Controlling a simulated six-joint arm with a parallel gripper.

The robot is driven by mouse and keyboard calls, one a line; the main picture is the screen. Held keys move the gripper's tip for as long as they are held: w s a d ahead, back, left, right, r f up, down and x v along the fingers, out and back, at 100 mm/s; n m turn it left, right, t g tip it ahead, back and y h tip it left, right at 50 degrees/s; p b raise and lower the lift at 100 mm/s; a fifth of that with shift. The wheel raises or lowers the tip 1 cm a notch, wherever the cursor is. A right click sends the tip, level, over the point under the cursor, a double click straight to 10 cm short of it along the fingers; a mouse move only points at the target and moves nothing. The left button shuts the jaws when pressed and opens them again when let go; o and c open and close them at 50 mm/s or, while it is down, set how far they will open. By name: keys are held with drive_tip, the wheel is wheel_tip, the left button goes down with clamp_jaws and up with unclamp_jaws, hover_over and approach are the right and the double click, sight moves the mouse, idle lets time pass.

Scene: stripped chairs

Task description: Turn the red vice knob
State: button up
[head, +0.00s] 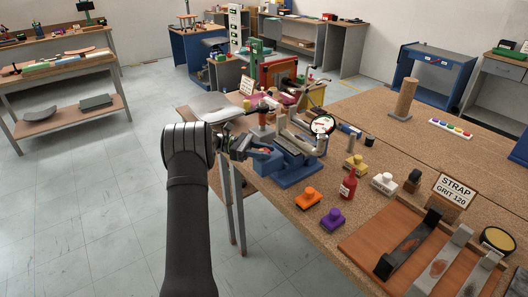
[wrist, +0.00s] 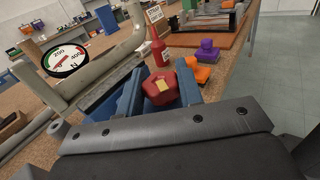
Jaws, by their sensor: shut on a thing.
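The red vice knob (wrist: 159,88), faceted with a yellow patch on its face, sits between the two blue fingers of my gripper (wrist: 160,84) in the wrist view. The fingers are closed on its sides. In the head view my gripper (head: 262,156) reaches in from the left at the near end of the blue vice (head: 300,176), which stands at the bench's left edge. The knob is hidden there by my gripper. The vice's grey jaw also shows in the wrist view (wrist: 108,84).
A beige pipe with a dial gauge (head: 322,124) stands at the vice. Orange (head: 308,197), purple (head: 333,218) and yellow (head: 355,164) knobbed blocks and a red bottle (head: 348,187) are to its right. A wooden board (head: 360,242) with metal bars fills the bench's near right.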

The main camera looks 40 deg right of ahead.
sight(263, 150)
drive_tip(key=shift+a, duration=0.15)
drive_tip(key=o, duration=1)
drive_tip(key=shift+r, duration=0.6)
wheel_tip(263, 150, up, 3)
drive_tip(key=shift+r, duration=0.15)
drive_tip(key=s+d+r, duration=0.1)
drive_tip(key=s+r, duration=0.1)
drive_tip(key=s, duration=0.1)
drive_tip(key=s+d+r, duration=0.1)
drive_tip(key=s+r, duration=0.1)
drive_tip(key=s, duration=0.2)
drive_tip(key=s+d+r, duration=0.1)
drive_tip(key=s+r, duration=0.1)
drive_tip(key=s, duration=0.2)
drive_tip(key=shift+s+r, duration=0.1)
drive_tip(key=shift+r, duration=0.15)
